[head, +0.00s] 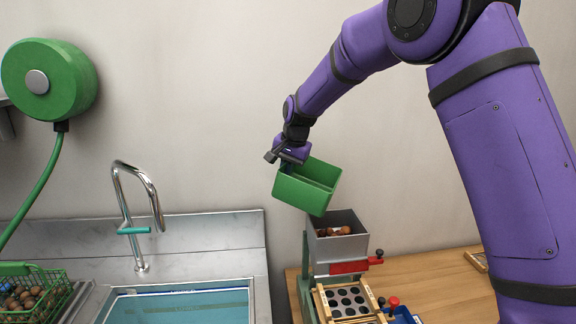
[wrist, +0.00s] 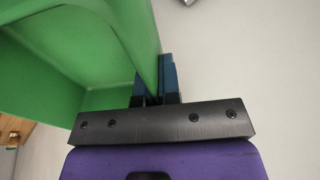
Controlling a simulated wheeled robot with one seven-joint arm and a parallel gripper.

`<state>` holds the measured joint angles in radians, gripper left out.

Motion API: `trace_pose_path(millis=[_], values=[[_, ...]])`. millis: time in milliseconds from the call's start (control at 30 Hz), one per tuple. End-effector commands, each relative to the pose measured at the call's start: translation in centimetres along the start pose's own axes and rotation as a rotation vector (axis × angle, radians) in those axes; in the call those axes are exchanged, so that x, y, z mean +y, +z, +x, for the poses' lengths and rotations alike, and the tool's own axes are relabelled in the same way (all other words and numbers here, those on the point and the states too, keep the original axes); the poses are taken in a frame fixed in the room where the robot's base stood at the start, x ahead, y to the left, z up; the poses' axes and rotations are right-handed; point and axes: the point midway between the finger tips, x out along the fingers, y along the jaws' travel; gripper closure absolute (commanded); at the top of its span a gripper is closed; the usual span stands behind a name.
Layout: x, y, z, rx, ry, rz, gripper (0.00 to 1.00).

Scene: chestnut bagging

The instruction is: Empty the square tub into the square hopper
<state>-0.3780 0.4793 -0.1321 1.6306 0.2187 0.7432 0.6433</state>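The green square tub (head: 303,193) is held tilted in the air, just above and to the left of the square hopper. My gripper (head: 284,160) is shut on the tub's wall; in the wrist view the dark fingers (wrist: 160,80) pinch the green tub wall (wrist: 115,40). The part of the tub's inside that shows looks empty. The grey metal square hopper (head: 344,252) stands on the wooden table, with several brown chestnuts (head: 334,231) inside. A red slide (head: 348,267) sits at the hopper's lower front.
Below the hopper is a board with dark round holes (head: 347,300). A sink (head: 180,303) with a curved tap (head: 139,215) lies to the left. A green wire basket of chestnuts (head: 28,295) and a green hose reel (head: 50,80) are at far left. The table (head: 440,275) is mostly clear at right.

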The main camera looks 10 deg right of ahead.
Motion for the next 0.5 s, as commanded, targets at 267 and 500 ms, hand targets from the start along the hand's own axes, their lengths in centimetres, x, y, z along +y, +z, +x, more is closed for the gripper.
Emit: trace_pose_path(millis=[267, 500], values=[[-0.05, 0.16, 1.13, 0.002, 0.214, -0.035, 1.00], [0.17, 0.51, 0.45, 0.002, 0.270, -0.042, 1.00]])
